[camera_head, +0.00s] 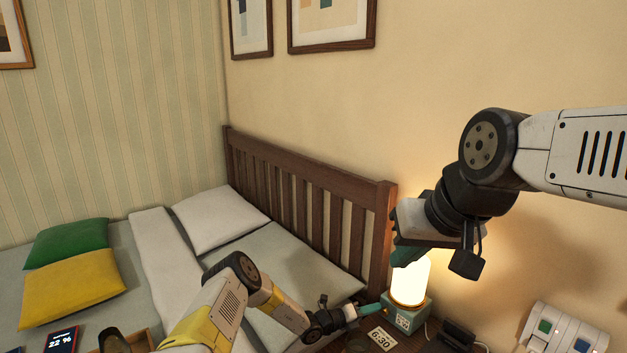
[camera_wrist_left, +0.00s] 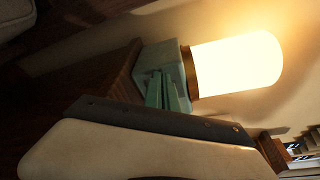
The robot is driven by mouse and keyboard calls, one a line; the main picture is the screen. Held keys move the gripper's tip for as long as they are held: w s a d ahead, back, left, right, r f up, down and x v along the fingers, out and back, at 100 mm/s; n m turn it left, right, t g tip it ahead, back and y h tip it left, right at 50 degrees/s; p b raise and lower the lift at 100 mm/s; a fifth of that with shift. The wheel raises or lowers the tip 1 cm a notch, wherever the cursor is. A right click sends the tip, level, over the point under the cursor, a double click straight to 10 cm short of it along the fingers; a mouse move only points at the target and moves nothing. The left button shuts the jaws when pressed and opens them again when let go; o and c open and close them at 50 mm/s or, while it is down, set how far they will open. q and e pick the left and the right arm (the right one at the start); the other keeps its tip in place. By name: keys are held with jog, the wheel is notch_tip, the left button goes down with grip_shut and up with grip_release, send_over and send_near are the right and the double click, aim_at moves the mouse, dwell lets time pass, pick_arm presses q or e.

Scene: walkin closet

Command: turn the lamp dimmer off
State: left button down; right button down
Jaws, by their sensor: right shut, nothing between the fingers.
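The lamp has a glowing white cylindrical shade (camera_head: 411,282) on a squat teal base (camera_head: 411,317). A small white label shows on the base; I cannot make out the dimmer itself. In the left wrist view the lamp is lit too, with its shade (camera_wrist_left: 237,64) on its side in the picture. My left gripper (camera_head: 372,309) points at the left side of the base. Its teal fingers (camera_wrist_left: 168,94) overlap the base in the left wrist view, and I cannot tell whether they touch it. My right gripper (camera_head: 407,252) is shut and empty, in front of the shade's top.
A white switch panel (camera_head: 565,330) is at lower right. The bed's wooden headboard (camera_head: 318,205) rises behind my left arm.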

pick_arm(q)
jog(key=shift+s+d+f, duration=0.15)
jog(key=shift+s+f, duration=0.05)
jog(key=shift+f, duration=0.2)
jog(key=shift+w, duration=0.1)
dwell(0.3)
jog(key=shift+w+a+r, duration=0.1)
jog(key=shift+w+a, duration=0.15)
jog(key=shift+a, duration=0.15)
jog(key=shift+s+d+f+v, duration=0.1)
jog(key=shift+s+v, duration=0.05)
jog(key=shift+v, duration=0.8)
jog(key=shift+s+d+f+v, duration=0.1)
jog(key=shift+s+v, duration=0.1)
jog(key=shift+v, duration=0.7)
jog(key=shift+s+f+v, duration=0.1)
jog(key=shift+s+v, duration=0.05)
jog(key=shift+v, duration=0.8)
